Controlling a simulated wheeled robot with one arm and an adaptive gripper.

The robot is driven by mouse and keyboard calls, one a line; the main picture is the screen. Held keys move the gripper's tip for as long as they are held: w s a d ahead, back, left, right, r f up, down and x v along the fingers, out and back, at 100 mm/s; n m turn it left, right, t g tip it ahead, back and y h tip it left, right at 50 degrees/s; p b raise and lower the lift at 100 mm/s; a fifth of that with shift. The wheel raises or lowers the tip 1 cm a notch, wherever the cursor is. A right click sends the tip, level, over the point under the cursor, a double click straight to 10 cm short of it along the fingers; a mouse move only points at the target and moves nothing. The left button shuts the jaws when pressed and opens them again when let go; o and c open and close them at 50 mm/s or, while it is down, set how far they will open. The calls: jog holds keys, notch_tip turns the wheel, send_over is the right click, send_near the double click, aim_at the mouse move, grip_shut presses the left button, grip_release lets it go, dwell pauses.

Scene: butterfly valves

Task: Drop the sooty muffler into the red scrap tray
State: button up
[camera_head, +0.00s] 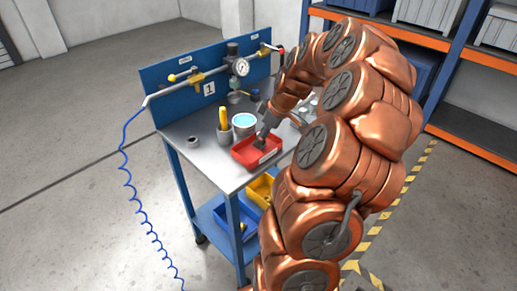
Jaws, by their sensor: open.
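The red scrap tray (243,157) sits on the grey table top near its front right edge. My gripper (261,142) points down over the tray, low and at or just inside its rim. It is open. Dark shapes show at the fingertips inside the tray; at this size I cannot tell whether one of them is the sooty muffler or only my fingers. I do not clearly make out the muffler anywhere else. My copper arm comes in from the right and hides the table's right end.
A small grey fitting (193,143) stands at the table's left. A grey cup (224,136) with a yellow-handled tool and a tin with a blue top (243,121) stand behind the tray. A blue panel (166,96) carries pipe, valves and gauge. Shelving (465,125) stands right.

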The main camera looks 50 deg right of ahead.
jog(key=v, duration=1.2)
dwell(0.4)
jog(key=s+a+r+g+p, duration=0.1)
jog(key=s+a+g+p, duration=0.15)
jog(key=a, duration=2.15)
jog(key=s+a+f+m+g+h, duration=0.1)
jog(key=s+a+f+m, duration=0.1)
jog(key=s+a, duration=0.3)
jog(key=s+a+f+m+g+p, duration=0.1)
jog(key=s+a, duration=0.4)
jog(key=s, duration=0.6)
jog(key=shift+s+a+f+m+g+h, duration=0.3)
jog(key=shift+f+m+g+h, duration=0.1)
jog(key=shift+f+m+g, duration=0.45)
